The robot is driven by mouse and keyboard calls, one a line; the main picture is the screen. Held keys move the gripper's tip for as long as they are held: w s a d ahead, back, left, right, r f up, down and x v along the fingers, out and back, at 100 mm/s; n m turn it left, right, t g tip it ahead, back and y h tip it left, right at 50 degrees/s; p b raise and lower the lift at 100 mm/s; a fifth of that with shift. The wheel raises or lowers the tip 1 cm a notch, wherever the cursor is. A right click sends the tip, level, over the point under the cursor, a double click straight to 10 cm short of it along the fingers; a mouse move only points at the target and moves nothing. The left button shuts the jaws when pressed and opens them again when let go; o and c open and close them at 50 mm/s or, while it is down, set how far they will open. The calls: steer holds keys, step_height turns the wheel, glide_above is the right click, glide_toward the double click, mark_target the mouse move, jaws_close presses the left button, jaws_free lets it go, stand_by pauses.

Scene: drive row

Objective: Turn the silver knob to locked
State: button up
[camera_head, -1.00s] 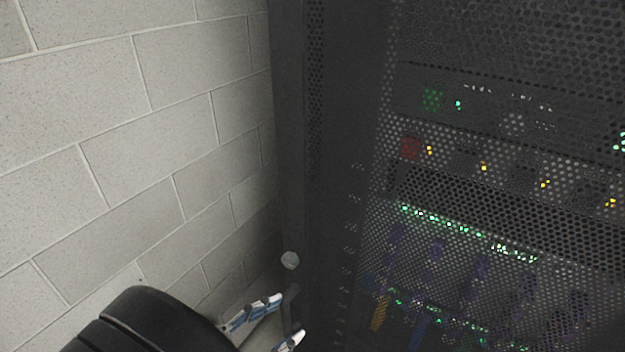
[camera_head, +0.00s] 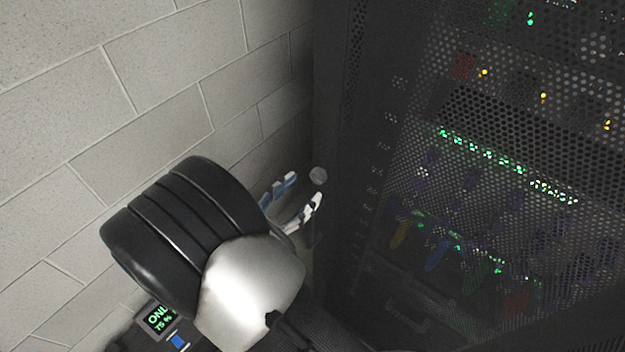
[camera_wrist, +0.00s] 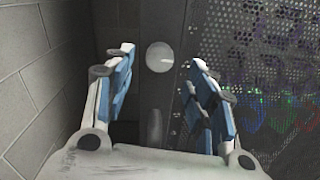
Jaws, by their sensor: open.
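The silver knob (camera_head: 318,175) is a small round disc on the dark edge of the rack door, near the wall side. In the wrist view the knob (camera_wrist: 159,57) shows as a pale disc in the gap between the fingertips. My gripper (camera_head: 304,187) is open, with its blue-and-white fingers pointing toward the knob. In the wrist view the fingers of my gripper (camera_wrist: 162,58) stand apart on either side of the knob, with no contact visible. No mark showing the knob's setting can be made out.
A dark upright handle (camera_wrist: 155,126) sits just below the knob. The perforated rack door (camera_head: 480,180), with lit equipment and cables behind it, extends right. A pale block wall (camera_head: 150,90) stands close on the left.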

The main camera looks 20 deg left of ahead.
mark_target(315, 178)
steer(key=x, duration=0.5)
steer(key=shift+w, duration=0.1)
steer(key=shift+c, duration=0.6)
steer(key=c, duration=1)
